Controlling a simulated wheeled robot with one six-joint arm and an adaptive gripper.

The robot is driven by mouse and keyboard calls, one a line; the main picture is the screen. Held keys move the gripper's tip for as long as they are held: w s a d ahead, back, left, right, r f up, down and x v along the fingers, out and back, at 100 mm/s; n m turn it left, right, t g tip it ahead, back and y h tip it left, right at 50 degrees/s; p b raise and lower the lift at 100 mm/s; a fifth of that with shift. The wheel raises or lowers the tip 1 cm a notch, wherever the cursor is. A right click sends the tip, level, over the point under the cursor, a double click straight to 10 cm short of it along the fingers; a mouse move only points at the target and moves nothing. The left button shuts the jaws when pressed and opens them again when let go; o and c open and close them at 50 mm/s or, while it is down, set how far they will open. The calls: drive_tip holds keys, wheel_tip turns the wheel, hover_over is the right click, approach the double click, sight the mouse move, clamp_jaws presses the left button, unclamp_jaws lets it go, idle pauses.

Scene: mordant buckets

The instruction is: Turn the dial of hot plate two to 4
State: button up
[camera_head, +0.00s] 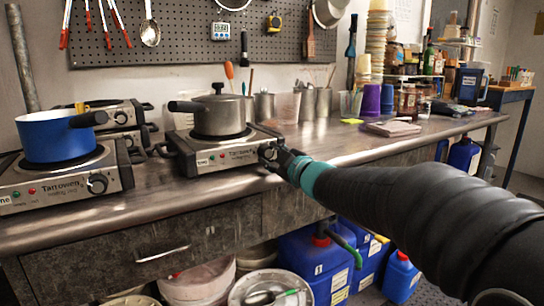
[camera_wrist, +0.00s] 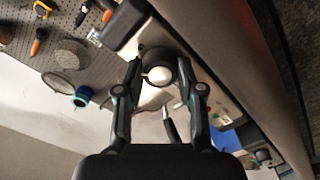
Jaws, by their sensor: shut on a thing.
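The hot plate with the grey lidded pot (camera_head: 220,115) stands in the middle of the bench; its steel front panel (camera_head: 228,156) carries a small white label too small to read surely. Its dial (camera_head: 268,152) is at the panel's right end. My gripper (camera_head: 278,158) is at this dial, coming from the right. In the wrist view the dial (camera_wrist: 160,75) is dark with a pale face and sits between the two fingers of my gripper (camera_wrist: 165,88), which are shut on it. The fingers hide part of the dial, and its setting cannot be read.
A second hot plate (camera_head: 70,190) with a blue pot (camera_head: 57,136) stands at the left, its dial (camera_head: 97,184) facing front. Another hot plate (camera_head: 120,115) sits behind. Cups and jars line the bench back. Blue canisters (camera_head: 318,262) and buckets stand below.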

drive_tip(key=o, duration=1.1)
drive_tip(key=shift+o, duration=0.2)
drive_tip(key=v, duration=1.2)
